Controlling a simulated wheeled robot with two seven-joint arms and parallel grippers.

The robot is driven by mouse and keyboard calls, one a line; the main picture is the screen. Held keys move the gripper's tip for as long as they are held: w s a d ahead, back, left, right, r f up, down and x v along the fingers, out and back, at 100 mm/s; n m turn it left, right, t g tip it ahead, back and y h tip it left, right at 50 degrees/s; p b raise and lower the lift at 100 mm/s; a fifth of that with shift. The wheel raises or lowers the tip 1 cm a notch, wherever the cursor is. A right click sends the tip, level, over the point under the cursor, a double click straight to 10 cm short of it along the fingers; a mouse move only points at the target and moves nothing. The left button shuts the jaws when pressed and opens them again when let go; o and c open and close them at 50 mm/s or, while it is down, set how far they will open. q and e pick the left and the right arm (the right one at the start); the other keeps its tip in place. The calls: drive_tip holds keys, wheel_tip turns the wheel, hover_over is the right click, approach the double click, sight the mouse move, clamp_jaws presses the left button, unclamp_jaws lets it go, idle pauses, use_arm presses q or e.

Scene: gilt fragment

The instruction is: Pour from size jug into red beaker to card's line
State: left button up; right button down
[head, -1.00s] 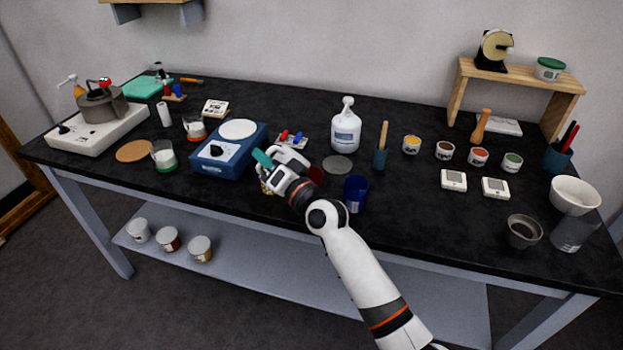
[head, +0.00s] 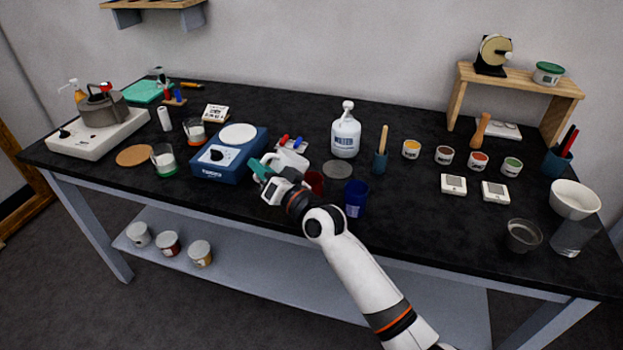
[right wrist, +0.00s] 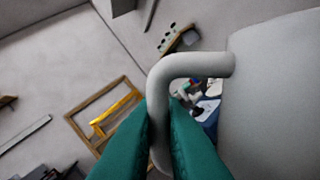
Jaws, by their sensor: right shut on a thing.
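My right gripper (head: 262,170), with teal fingers, is over the front of the bench between the blue device and the red beaker. In the right wrist view its fingers (right wrist: 165,135) are shut on the curved handle of the pale size jug (right wrist: 275,95), whose body fills the right side. In the head view the white jug (head: 291,157) shows partly behind the gripper; its contents and exact tilt cannot be told. The red beaker (head: 315,183) stands just right of my gripper, partly hidden by it. A small white card (head: 215,112) stands behind the blue device; its marks are too small to read.
A blue hot-plate-like device (head: 230,160) is close on the left. A blue beaker (head: 356,198) stands right of the red beaker, with a grey disc (head: 337,169) behind.

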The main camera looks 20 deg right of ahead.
idle(0.9)
drive_tip(key=shift+s+a+f+n+b, duration=0.1)
drive_tip(key=shift+a+f+n+b, duration=0.25)
drive_tip(key=shift+f, duration=0.3)
drive_tip(key=s+a+f+n+g+b, duration=0.1)
drive_tip(key=a+f+n+b, duration=0.1)
drive_tip(key=a+f+n, duration=0.2)
drive_tip(key=shift+s+f+n+b, duration=0.25)
drive_tip(key=shift+f+n, duration=1.3)
drive_tip(key=shift+f, duration=1.55)
